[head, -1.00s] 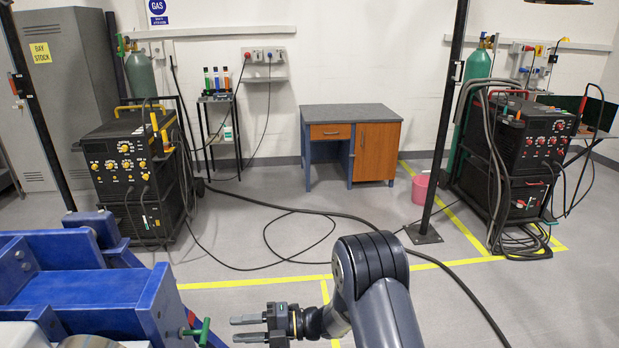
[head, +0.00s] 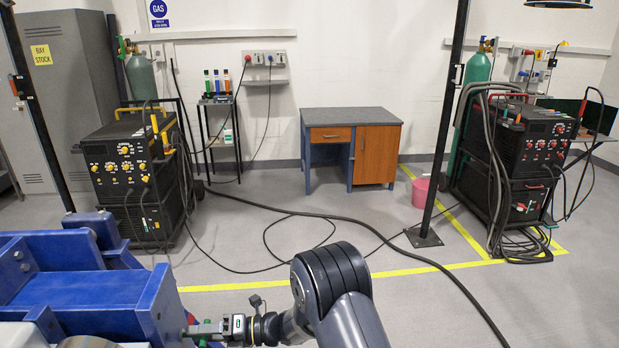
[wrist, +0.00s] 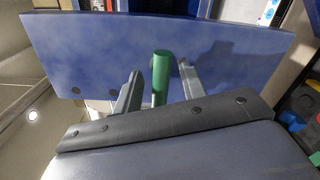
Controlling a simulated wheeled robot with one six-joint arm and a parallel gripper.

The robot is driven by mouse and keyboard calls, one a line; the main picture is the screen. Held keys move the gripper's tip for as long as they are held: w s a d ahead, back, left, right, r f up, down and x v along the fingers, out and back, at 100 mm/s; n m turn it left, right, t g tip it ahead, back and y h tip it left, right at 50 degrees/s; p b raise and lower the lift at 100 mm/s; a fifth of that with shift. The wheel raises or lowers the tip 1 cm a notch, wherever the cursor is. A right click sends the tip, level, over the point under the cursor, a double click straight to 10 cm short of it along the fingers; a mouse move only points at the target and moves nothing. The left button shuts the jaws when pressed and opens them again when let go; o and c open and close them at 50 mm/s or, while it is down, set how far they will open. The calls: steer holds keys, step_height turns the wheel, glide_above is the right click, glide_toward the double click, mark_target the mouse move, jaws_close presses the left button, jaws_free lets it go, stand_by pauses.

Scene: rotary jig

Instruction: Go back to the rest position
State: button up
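The blue rotary jig (head: 110,300) fills the lower left of the head view. In the wrist view its blue plate (wrist: 225,50) spans the top. A green handle (wrist: 161,80) stands out from the plate. My gripper (wrist: 158,85) is open, one finger on each side of the green handle, with a gap visible on both sides. In the head view my gripper (head: 205,332) is at the bottom, its fingers reaching left to the jig's right side. The green handle is mostly hidden there.
A black welding unit (head: 130,170) stands behind the jig, another (head: 525,150) at the right. A dark post (head: 440,150) rises from the floor. Cables (head: 370,222) cross the floor. A desk (head: 350,145) and pink bucket (head: 420,190) stand at the back.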

steer(key=n+b, duration=0.2)
steer(key=n, duration=0.2)
steer(key=shift+n+b, duration=0.3)
steer(key=shift+r+n, duration=0.2)
steer(key=shift+n, duration=0.1)
